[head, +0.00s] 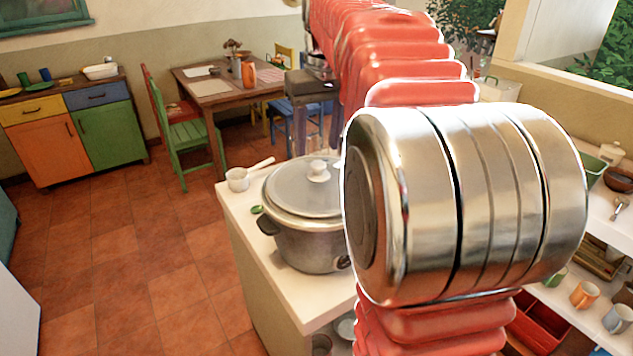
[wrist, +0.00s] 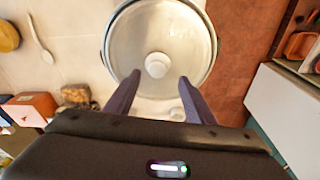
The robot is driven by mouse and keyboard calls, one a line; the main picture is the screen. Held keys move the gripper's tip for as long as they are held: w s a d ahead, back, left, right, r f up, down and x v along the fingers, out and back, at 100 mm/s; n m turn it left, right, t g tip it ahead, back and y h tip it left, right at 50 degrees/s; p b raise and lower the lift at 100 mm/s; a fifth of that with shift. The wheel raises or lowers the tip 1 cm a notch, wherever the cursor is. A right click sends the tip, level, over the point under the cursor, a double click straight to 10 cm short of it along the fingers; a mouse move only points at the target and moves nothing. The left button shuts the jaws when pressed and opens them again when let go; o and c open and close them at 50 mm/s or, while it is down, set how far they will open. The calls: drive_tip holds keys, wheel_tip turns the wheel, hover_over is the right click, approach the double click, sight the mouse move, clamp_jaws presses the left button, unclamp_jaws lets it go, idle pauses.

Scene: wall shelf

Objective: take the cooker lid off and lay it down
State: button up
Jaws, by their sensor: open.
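The cooker (head: 310,245) is a grey pot with a dark control knob, standing on the white counter. Its pale round lid (head: 290,188) lies on top, and the lid also shows in the wrist view (wrist: 190,40). A white lid knob (head: 318,170) stands up at the lid's middle; in the wrist view the knob (wrist: 157,65) is just beyond the fingertips, roughly centred between them. My gripper (wrist: 160,82) is open and empty, its two dark fingers apart. In the head view it hangs above the cooker, and my arm hides the cooker's right side.
A dining table (head: 215,88) with chairs stands behind.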

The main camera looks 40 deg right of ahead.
sight(318, 163)
drive_tip(key=shift+w+d+f, duration=0.1)
drive_tip(key=shift+w+f, duration=0.05)
drive_tip(key=shift+f, duration=0.7)
drive_tip(key=shift+w+d+f, duration=0.1)
drive_tip(key=shift+f, duration=0.75)
drive_tip(key=shift+w+d+f, duration=0.1)
drive_tip(key=shift+w+f, duration=0.05)
drive_tip(key=shift+f, duration=0.7)
clamp_jaws()
